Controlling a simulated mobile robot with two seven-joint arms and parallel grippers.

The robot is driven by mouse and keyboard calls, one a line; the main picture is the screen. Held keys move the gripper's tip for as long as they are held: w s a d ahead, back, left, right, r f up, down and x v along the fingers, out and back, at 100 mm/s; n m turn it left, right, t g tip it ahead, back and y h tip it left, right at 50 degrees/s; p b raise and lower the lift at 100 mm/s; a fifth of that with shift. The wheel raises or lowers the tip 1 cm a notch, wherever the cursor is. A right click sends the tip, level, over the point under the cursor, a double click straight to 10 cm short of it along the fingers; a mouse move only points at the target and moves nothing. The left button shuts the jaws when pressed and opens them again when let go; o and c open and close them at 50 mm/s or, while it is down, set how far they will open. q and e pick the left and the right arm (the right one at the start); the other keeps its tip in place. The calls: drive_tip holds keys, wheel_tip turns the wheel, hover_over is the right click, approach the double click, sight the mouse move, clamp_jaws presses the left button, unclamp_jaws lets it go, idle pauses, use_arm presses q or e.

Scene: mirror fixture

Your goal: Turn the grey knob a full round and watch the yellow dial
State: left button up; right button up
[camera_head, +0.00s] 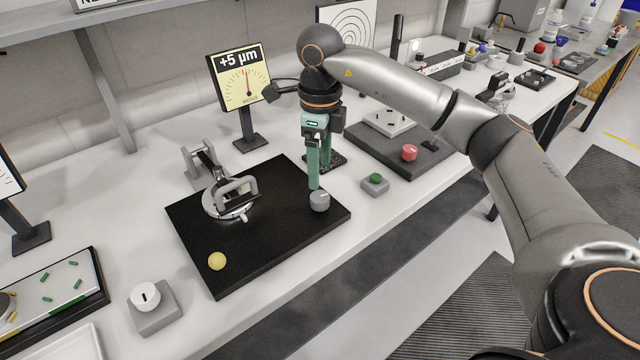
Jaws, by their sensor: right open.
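The grey knob (320,202) stands near the right corner of a black plate (270,239) on the white bench. My right gripper (316,184), with green fingers, points down over the knob from above. Its fingertips are at or just behind the knob's top; whether they touch it I cannot tell. The jaws are open, though one finger partly hides the other. The yellow dial (240,79) stands on a post behind the plate and reads "+5 µm", its needle pointing almost straight up. My left gripper is out of view.
A mirror fixture with a handle (229,195) and a yellow ball (217,261) are on the black plate. A green button box (375,184) and a dark board with a red knob (409,152) lie to the right. A white knob box (154,307) stands front left.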

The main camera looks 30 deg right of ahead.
wheel_tip(320, 180, up, 5)
drive_tip(key=shift+r, duration=0.1)
idle(0.7)
